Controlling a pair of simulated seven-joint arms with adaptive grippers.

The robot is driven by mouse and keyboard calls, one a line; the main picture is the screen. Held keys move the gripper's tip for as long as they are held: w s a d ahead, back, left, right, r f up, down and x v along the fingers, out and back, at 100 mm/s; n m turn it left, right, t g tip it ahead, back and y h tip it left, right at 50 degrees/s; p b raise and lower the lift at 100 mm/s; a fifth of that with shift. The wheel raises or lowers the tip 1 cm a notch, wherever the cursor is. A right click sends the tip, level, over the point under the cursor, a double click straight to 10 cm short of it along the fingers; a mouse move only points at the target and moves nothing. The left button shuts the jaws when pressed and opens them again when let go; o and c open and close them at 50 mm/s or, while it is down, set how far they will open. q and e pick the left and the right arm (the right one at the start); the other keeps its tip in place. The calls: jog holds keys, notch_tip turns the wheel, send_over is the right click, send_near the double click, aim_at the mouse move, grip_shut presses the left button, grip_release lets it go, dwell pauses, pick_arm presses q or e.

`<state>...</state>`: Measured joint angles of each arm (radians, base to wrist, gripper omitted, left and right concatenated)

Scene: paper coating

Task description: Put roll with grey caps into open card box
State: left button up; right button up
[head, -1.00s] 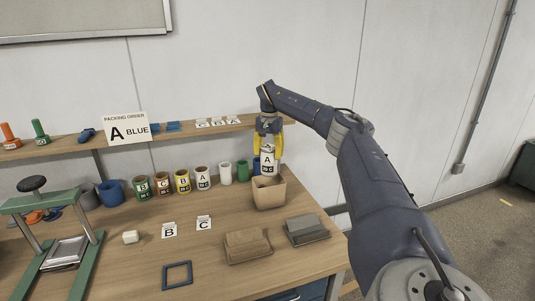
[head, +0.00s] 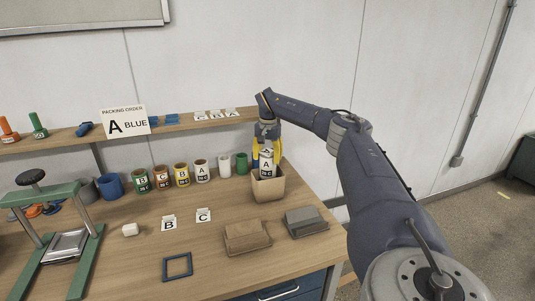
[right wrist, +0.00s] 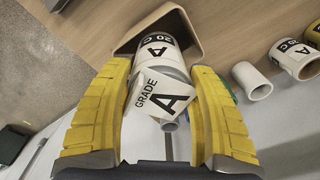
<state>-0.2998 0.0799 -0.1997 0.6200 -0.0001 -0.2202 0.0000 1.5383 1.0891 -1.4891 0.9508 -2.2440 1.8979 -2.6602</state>
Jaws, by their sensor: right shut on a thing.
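A white roll (head: 266,166) marked A is upright in my right gripper (head: 267,150), whose yellow fingers are shut on its sides. The roll's lower end is inside the mouth of the open tan card box (head: 268,191), and its upper part stands above the rim. In the right wrist view the roll (right wrist: 157,50) sits between the fingers (right wrist: 160,78). A white GRADE A card (right wrist: 160,94) is on its near end, beside a small grey tube end. The box (right wrist: 193,38) lies beyond it. Its grey caps are not clearly visible. My left gripper is out of view.
Several coloured rolls (head: 182,175) and a green cup (head: 242,163) stand left of the box. A packing order sign (head: 125,121) reads A BLUE. A green press (head: 75,205) stands at left.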

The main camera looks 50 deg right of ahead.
aim_at(267, 166)
jog(key=shift+f, duration=2.25)
jog(key=o, duration=1.7)
jog(key=shift+r, duration=4.9)
